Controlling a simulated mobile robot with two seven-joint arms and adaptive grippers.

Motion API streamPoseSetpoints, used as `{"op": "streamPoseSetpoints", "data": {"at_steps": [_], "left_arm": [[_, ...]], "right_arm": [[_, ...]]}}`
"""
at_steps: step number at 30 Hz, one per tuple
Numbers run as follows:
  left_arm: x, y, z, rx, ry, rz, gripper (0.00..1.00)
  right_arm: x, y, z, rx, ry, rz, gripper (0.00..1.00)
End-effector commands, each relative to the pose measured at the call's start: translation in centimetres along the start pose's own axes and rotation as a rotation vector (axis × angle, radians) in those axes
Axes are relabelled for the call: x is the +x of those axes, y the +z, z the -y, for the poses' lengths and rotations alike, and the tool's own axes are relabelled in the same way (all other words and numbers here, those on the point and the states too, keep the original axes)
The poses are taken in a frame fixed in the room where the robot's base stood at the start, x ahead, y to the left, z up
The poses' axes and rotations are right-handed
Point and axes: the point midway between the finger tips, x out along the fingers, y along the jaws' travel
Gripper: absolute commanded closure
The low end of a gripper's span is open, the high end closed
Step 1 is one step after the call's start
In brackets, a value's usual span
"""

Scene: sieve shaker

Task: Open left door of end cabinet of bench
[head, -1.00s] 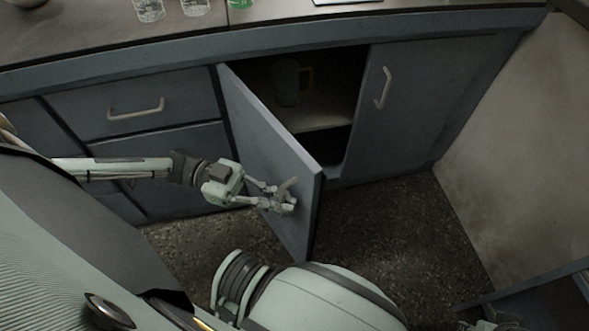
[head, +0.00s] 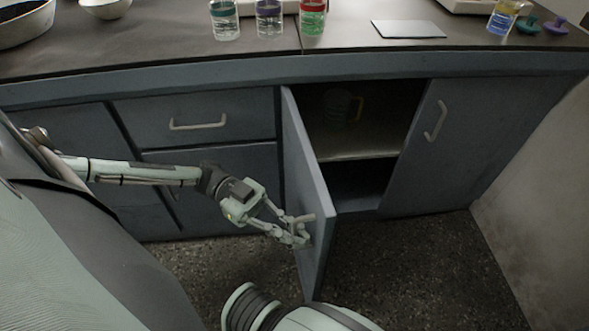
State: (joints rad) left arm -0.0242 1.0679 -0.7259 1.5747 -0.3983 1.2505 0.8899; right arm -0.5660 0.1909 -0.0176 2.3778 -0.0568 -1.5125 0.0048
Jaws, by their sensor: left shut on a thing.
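The left door (head: 309,192) of the end cabinet stands open, swung out toward me with its hinge edge at the left of the opening. Its pale handle (head: 301,218) is on the door's outer face. My left gripper (head: 300,236) is shut on this handle. The fingers partly cover the handle. Inside the cabinet a shelf (head: 350,146) shows, with a dim mug-like thing (head: 338,106) with a yellowish handle on it. The right door (head: 440,150) is closed. My right gripper is not in view.
Drawers (head: 205,112) lie left of the open door. Speckled floor (head: 420,265) is clear right of the door; a pale wall (head: 545,175) stands at far right.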

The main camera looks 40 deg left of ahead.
Motion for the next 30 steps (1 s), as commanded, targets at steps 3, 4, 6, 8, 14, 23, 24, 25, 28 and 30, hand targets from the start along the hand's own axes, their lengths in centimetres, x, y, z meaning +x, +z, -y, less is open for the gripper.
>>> {"op": "streamPoseSetpoints", "data": {"at_steps": [3,4,6,8,14,23,24,25,28,30], "left_arm": [[0.0,-0.1,0.1,0.001,-0.001,-0.001,1.0],[0.0,-0.1,0.1,0.001,-0.001,-0.001,1.0],[0.0,-0.1,0.1,0.001,-0.001,0.0,1.0],[0.0,-0.1,0.1,0.001,-0.002,0.0,0.91],[0.0,-0.1,0.1,0.001,-0.001,0.0,0.82],[-1.1,0.0,0.1,0.0,-0.002,0.002,0.82],[-1.7,0.1,0.1,0.0,-0.003,0.003,0.82],[-2.2,0.1,0.1,0.0,-0.003,0.004,0.82],[-4.3,0.1,0.1,-0.001,-0.003,0.005,0.82],[-5.8,0.1,0.1,-0.001,-0.004,0.004,0.82]], "right_arm": [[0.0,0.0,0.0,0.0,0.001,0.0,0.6],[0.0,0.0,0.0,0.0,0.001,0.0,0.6],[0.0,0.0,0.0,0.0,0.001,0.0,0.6],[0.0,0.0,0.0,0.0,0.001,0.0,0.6],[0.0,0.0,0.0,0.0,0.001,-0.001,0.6],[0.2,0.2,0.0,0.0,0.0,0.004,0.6],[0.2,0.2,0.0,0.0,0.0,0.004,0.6],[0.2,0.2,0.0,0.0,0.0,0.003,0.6],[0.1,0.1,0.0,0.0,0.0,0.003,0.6],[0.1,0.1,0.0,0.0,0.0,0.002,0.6]]}}
